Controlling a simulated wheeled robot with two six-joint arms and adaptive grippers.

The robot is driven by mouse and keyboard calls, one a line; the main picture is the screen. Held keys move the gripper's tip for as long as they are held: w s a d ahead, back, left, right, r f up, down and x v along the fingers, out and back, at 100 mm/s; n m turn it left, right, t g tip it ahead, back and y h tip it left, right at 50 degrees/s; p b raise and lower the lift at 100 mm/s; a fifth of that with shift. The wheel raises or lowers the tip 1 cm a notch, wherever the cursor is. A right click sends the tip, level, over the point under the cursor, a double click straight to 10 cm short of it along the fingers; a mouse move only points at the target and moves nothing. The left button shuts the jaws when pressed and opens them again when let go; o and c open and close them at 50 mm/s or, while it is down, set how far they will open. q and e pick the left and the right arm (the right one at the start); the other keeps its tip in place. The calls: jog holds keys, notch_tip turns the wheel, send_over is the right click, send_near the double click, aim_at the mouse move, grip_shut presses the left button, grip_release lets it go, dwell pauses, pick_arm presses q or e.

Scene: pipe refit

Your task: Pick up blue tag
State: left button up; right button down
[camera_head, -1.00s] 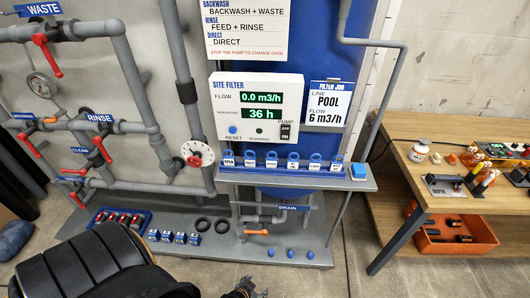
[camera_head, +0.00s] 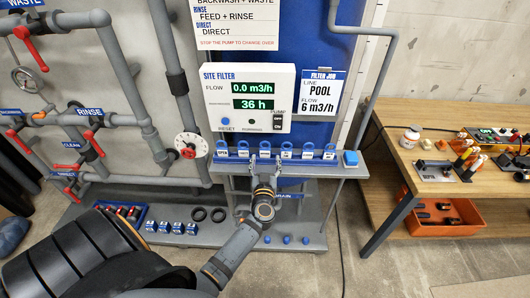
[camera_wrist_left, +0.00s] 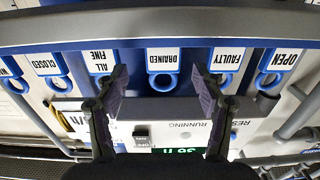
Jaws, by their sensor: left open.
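A row of blue tags with white labels hangs along the shelf under the filter panel. In the left wrist view the labels read OPEN (camera_wrist_left: 281,62), FAULTY (camera_wrist_left: 226,62), DRAINED (camera_wrist_left: 162,62), ALL FINE (camera_wrist_left: 99,62) and CLOSED (camera_wrist_left: 47,66), with another partly cut off at the left edge. My left gripper (camera_head: 265,160) is open at the shelf front, near the middle of the row. In the left wrist view its fingers (camera_wrist_left: 159,76) stand apart on either side of the DRAINED tag, with nothing held. I cannot tell the remaining distance. My right gripper is out of view.
The filter panel (camera_head: 247,97) stands directly behind. A wooden table (camera_head: 400,150) is at the right. Pipes and red-handled valves are at the left.

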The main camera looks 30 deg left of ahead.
aim_at(265, 142)
pick_arm(q)
jog(key=shift+x, duration=2.75)
jog(key=shift+s+a, duration=0.1)
jog(key=shift+s, duration=0.1)
jog(key=shift+c, duration=0.6)
jog(key=c, duration=1.1)
notch_tip(265, 142, up, 5)
jog(key=p, duration=0.5)
jog(key=shift+f, duration=0.25)
jog(key=p+v, duration=0.1)
jog(key=v, duration=0.5)
jog(key=p+v, duration=0.1)
jog(key=v, duration=0.5)
jog(key=f+p+v, duration=0.1)
jog(key=p+v, duration=0.1)
jog(key=v, duration=0.4)
jog(key=shift+a, duration=0.1)
